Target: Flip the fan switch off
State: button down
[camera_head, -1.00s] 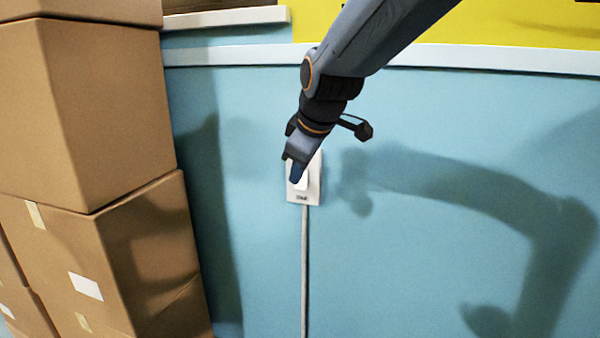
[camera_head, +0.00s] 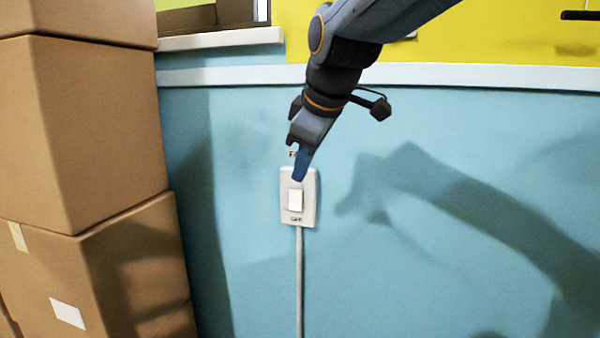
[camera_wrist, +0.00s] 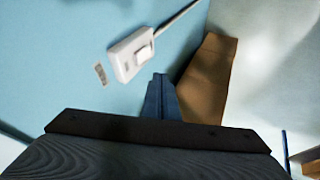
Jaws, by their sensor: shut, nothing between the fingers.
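The fan switch is a white wall plate (camera_head: 312,210) with a pale rocker (camera_head: 295,199) and a small, unreadable dark label below it. It is fixed to the blue wall, with a grey conduit running down from it. The plate also shows in the wrist view (camera_wrist: 124,64), with its rocker (camera_wrist: 143,52). My gripper (camera_head: 300,176) is shut and empty. In the head view its blue fingertips overlap the top of the plate, just above the rocker. In the wrist view the fingers (camera_wrist: 160,84) appear just beside the plate. I cannot tell whether they touch it.
Stacked cardboard boxes (camera_head: 80,130) stand left of the switch; a brown box (camera_wrist: 208,75) shows in the wrist view. A white rail (camera_head: 480,76) crosses the wall above. A small label (camera_wrist: 100,74) is near the plate. The wall right of the switch is clear.

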jog(key=a+n+h, duration=0.1)
jog(key=n, duration=0.5)
jog(key=s+a+f+n+t+h+b, duration=0.1)
jog(key=a+n+h, duration=0.1)
jog(key=n, duration=0.4)
jog(key=a+f+n+h+b, duration=0.1)
jog(key=a+n+h, duration=0.1)
jog(key=n, duration=0.5)
jog(key=shift+s+a, duration=0.2)
jog(key=shift+s, duration=0.05)
jog(key=shift+f, duration=0.1)
send_near(296, 207)
notch_tip(296, 207, down, 3)
jog(key=shift+w+d+f+p, duration=0.25)
jog(key=shift+w+f+p, duration=0.15)
jog(key=shift+w+p, duration=0.3)
jog(key=shift+w+d+f, duration=0.1)
jog(key=shift+w+d, duration=0.05)
jog(key=shift+w, duration=0.3)
jog(key=shift+w+d+f, duration=0.1)
jog(key=shift+w+d, duration=0.05)
jog(key=shift+w, duration=0.3)
